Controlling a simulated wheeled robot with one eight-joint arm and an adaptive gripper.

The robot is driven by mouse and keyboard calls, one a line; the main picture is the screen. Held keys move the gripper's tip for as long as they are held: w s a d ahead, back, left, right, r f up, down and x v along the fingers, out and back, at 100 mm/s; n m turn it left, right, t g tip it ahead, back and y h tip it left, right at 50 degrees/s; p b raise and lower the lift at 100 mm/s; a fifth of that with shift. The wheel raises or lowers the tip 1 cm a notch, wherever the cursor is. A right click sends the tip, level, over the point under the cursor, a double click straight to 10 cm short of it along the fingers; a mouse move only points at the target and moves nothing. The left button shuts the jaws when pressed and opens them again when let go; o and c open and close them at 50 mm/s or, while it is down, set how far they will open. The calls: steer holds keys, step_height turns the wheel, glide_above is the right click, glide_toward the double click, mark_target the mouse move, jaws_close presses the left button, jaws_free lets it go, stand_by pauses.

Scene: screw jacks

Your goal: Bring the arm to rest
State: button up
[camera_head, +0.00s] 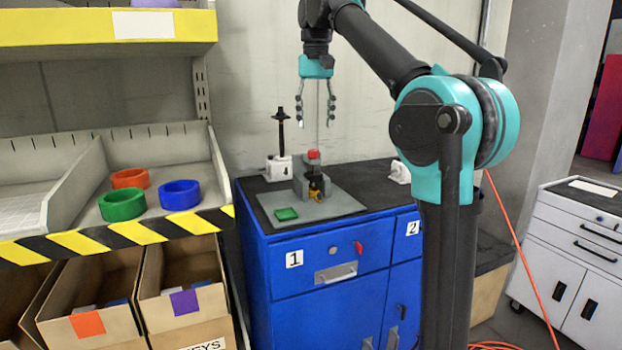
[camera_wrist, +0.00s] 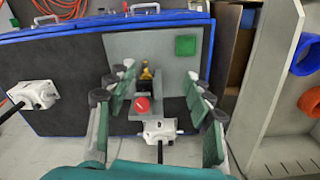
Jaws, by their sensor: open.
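My gripper (camera_head: 316,103) hangs open and empty, pointing down, above the back of the blue cabinet (camera_head: 330,277). In the wrist view my gripper (camera_wrist: 158,100) has its fingers spread wide apart with nothing between them. Below it, on a grey plate (camera_head: 340,205), stands a grey fixture (camera_head: 300,178) with a red round top (camera_head: 313,154) and a small brass-coloured part (camera_head: 316,192). The gripper is clear of these. My arm is raised and bent over the cabinet.
A white jack with a black post (camera_head: 280,160) stands behind the plate. A second white piece (camera_head: 399,172) sits at right. A green square (camera_head: 286,214) lies on the plate. Left is a shelf with orange (camera_head: 130,178), green (camera_head: 122,204) and blue (camera_head: 180,195) rings. An orange cable (camera_head: 520,245) hangs right.

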steer(key=s+d+f+t, duration=0.1)
steer(key=d+f, duration=0.4)
steer(key=f, duration=0.7)
steer(key=s+d+f+t, duration=0.1)
steer(key=d+f, duration=0.4)
steer(key=f, duration=0.8)
steer(key=s+d+f+t, duration=0.1)
steer(key=s+d+f, duration=0.3)
steer(key=s+f, duration=0.6)
steer(key=s+d+f+m+t, duration=0.1)
steer(key=s+d+f, duration=0.3)
steer(key=s+f, duration=0.6)
step_height(320, 180, down, 4)
steer(key=shift+s+f, duration=0.1)
steer(key=shift+s, duration=0.1)
